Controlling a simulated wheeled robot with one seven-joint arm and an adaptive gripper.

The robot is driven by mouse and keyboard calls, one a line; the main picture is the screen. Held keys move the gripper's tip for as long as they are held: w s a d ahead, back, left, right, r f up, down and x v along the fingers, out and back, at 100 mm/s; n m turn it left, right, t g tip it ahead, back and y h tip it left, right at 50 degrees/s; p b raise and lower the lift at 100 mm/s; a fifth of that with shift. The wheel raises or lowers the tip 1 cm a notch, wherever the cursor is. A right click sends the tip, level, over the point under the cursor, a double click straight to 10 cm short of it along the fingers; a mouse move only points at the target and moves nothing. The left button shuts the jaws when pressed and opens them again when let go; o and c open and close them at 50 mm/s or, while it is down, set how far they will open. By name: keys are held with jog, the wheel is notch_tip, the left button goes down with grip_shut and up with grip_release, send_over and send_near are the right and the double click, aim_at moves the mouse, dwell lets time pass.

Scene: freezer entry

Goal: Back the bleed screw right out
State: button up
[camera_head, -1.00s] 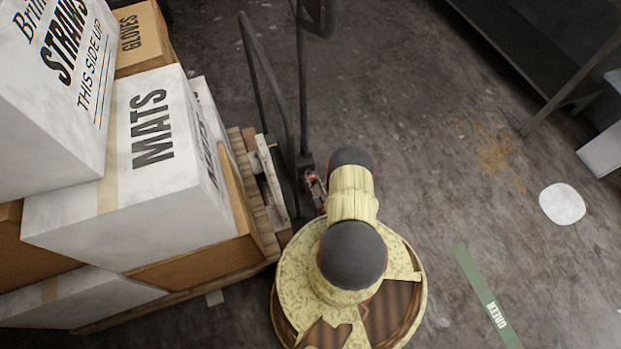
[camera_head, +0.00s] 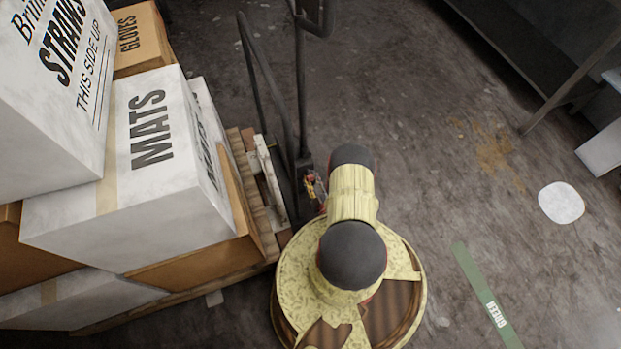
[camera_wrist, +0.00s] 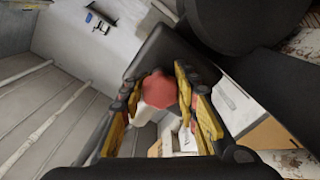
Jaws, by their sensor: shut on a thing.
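My gripper (camera_wrist: 158,82) has its yellow-padded fingers on either side of a red, faceted head, which I take to be the bleed screw (camera_wrist: 158,90). They are shut on it in front of a dark block (camera_wrist: 160,48). The screw's shank and threads are hidden, so I cannot tell how far out it stands. In the head view, a small part of my gripper (camera_head: 315,187) shows in red and yellow beside the foot of the dark upright handle (camera_head: 301,90). My arm hides most of that spot.
A pallet (camera_head: 258,190) stacked with boxes, including a white box marked MATS (camera_head: 150,150), stands close on the left. A dark bent rail (camera_head: 262,85) rises beside the handle. Open floor lies to the right, with a white round patch (camera_head: 561,203) and a green strip (camera_head: 480,290).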

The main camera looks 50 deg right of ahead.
jog(key=n, duration=1.3)
jog(key=shift+r+n, duration=0.15)
jog(key=shift+n, duration=0.25)
jog(key=n, duration=0.3)
jog(key=shift+n, duration=0.3)
jog(key=n, duration=0.3)
jog(key=shift+r+n, duration=0.1)
jog(key=shift+n, duration=0.2)
jog(key=shift+c, duration=0.2)
jog(key=n+p, duration=0.1)
jog(key=n, duration=0.2)
jog(key=shift+a+r+n, duration=0.1)
jog(key=shift+n, duration=0.3)
jog(key=shift+n+p, duration=0.35)
jog(key=shift+n, duration=0.45)
jog(key=o, duration=1.2)
